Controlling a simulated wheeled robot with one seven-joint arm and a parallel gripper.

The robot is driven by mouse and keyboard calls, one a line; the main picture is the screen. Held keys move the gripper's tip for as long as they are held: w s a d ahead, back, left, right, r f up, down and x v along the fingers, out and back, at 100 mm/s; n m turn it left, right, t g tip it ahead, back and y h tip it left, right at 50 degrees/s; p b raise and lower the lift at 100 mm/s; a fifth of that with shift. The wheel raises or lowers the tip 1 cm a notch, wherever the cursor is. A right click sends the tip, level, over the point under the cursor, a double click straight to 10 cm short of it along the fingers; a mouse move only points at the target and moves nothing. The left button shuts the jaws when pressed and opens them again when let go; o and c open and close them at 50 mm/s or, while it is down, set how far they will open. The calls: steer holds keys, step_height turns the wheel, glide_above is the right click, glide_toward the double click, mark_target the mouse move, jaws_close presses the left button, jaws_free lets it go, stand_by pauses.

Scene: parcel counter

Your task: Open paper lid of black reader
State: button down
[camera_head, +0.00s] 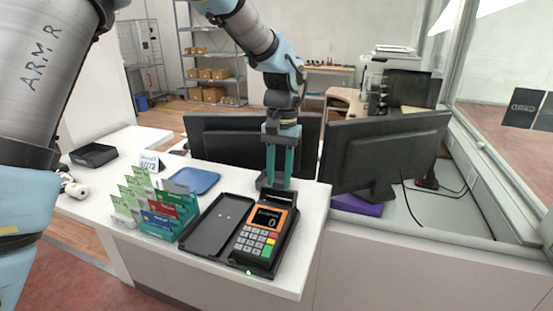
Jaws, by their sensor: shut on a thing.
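The black reader (264,240) stands on the white counter near its front right corner. It has an orange-framed screen and a keypad, and its screen side faces me. My gripper (277,184) reaches down at the far end of the reader. Its two green fingers are shut on the dark paper lid (262,181) there. The fingertips partly hide the lid, so how far it is open cannot be told.
A black tray (207,226) lies just left of the reader. A card rack (155,220), a blue tray (196,180) and a small sign (149,161) stand farther left. Two monitors (382,150) stand close behind my gripper. The counter (300,262) ends just right of the reader.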

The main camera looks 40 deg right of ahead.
steer(key=shift+w+d+g+y+p, duration=0.3)
steer(key=shift+d+g+y+p, duration=0.1)
steer(key=shift+d+y+p, duration=0.15)
steer(key=shift+w+d+g+y+p, duration=0.25)
steer(key=shift+d+g+y+p, duration=0.15)
steer(key=shift+y, duration=0.25)
steer(key=shift+w+d+f+g+y, duration=0.15)
steer(key=shift+w+d+g+y, duration=0.1)
steer(key=shift+d+g+y, duration=0.3)
steer(key=shift+w+d+f+g+y, duration=0.15)
steer(key=shift+w+d+g+y, duration=0.15)
steer(key=shift+y, duration=0.5)
steer(key=shift+w+d+f+g+y, duration=0.15)
steer(key=shift+w+d+g+y, duration=0.2)
steer(key=shift+y, duration=0.3)
steer(key=c, duration=0.5)
jaws_free()
